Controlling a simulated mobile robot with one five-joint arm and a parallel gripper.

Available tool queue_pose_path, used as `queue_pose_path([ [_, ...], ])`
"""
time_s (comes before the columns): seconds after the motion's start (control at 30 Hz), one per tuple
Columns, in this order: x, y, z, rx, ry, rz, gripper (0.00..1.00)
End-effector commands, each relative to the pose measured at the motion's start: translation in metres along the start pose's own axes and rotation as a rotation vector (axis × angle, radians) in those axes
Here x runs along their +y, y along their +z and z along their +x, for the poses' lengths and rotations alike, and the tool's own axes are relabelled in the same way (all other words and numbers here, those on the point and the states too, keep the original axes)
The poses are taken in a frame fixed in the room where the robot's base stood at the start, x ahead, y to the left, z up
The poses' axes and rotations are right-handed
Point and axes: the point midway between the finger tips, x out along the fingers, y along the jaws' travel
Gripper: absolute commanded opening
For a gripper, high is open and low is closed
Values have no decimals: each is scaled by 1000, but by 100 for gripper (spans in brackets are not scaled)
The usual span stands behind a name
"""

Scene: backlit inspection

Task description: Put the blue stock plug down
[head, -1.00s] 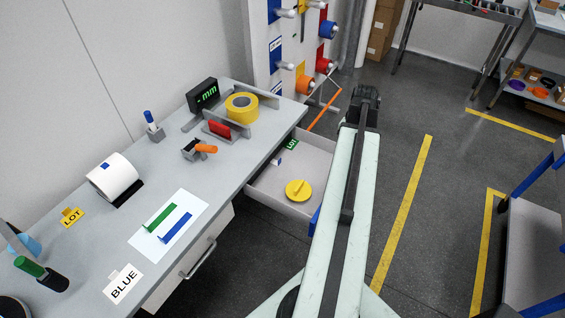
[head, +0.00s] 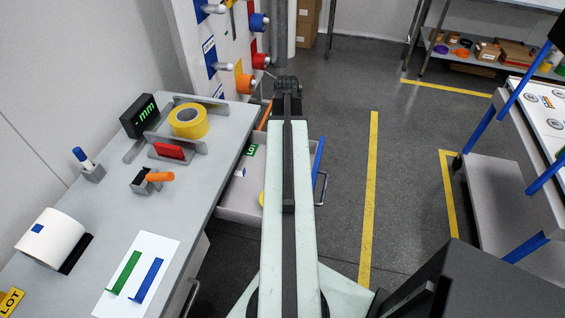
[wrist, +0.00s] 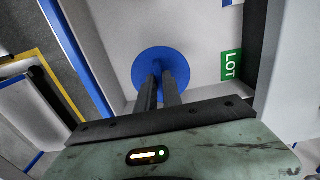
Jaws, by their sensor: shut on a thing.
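The blue stock plug (wrist: 175,65) shows in the wrist view as a round blue disc. My gripper (wrist: 159,82) is shut on it, with both dark fingers at its near middle. It is over the grey floor of the open drawer (wrist: 112,25); I cannot tell whether the plug touches that floor. A green LOT label (wrist: 231,65) is to its right. In the head view, the open drawer (head: 238,205) shows beside the bench, largely covered by my arm. My gripper and the blue plug are hidden there.
A sliver of a yellow plug (head: 262,199) shows in the drawer beside my arm. The bench (head: 207,160) holds yellow tape (head: 188,121), a red block (head: 169,150), a paper roll (head: 50,240) and a white card (head: 146,255). Clear floor (head: 340,130) and a trolley (head: 505,185) lie right.

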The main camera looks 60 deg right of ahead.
Motion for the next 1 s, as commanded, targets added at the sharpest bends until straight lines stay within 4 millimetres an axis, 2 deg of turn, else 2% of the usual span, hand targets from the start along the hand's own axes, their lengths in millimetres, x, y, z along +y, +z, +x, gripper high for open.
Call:
queue_pose_path([
  [0.03,0,0,9,0,0,0,0],
  [0.17,0,0,8,0,0,1,0],
  [0.4,1,0,46,0,0,1,0],
  [0.6,1,0,41,0,0,1,0],
  [0.77,1,0,46,0,0,2,0],
  [0.8,1,0,45,0,0,2,16],
  [0.87,1,0,44,0,0,2,32],
  [1.0,1,0,44,0,0,2,32],
])
